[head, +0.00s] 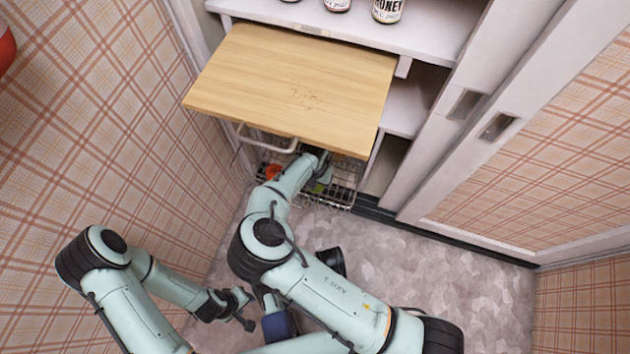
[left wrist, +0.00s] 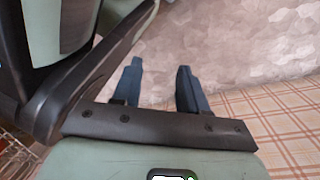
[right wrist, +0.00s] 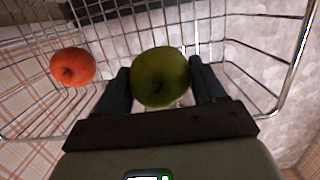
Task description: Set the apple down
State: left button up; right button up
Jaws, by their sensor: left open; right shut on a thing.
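A green apple (right wrist: 160,78) sits between the fingers of my right gripper (right wrist: 161,90) in the right wrist view, and the gripper is shut on it. They are inside or just over a wire basket (right wrist: 235,22); whether the apple touches the wires I cannot tell. In the head view the apple (head: 320,187) is mostly hidden by my right arm and the basket (head: 341,194) hangs below a wooden board. My left gripper (left wrist: 158,75) is open and empty, and in the head view it is low at the left (head: 243,308), above the floor.
A red-orange fruit (right wrist: 72,67) lies in the basket, left of the apple. The wooden board (head: 295,85) overhangs the basket's back. Jars (head: 388,10) stand on a cabinet shelf (head: 425,35). Plaid walls stand close on the left. The floor (head: 430,270) at right is clear.

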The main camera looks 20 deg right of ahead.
pick_arm(q)
jog(key=shift+s+a+f+g+b, duration=0.1)
jog(key=shift+s+f+g+b, duration=0.2)
jog(key=shift+s, duration=0.35)
jog(key=shift+s+a+f+g+b, duration=0.1)
jog(key=shift+s+f+b, duration=0.25)
jog(key=shift+s, duration=0.25)
pick_arm(e)
jog(key=shift+f, duration=1.9)
jog(key=shift+f, duration=0.1)
pick_arm(q)
jog(key=shift+s+f, duration=0.2)
jog(key=shift+s, duration=0.25)
pick_arm(e)
jog(key=shift+f, duration=0.5)
jog(key=o, duration=1.2)
jog(key=shift+o, duration=0.2)
pick_arm(q)
jog(key=shift+w, duration=0.1)
pick_arm(e)
jog(key=shift+r, duration=0.1)
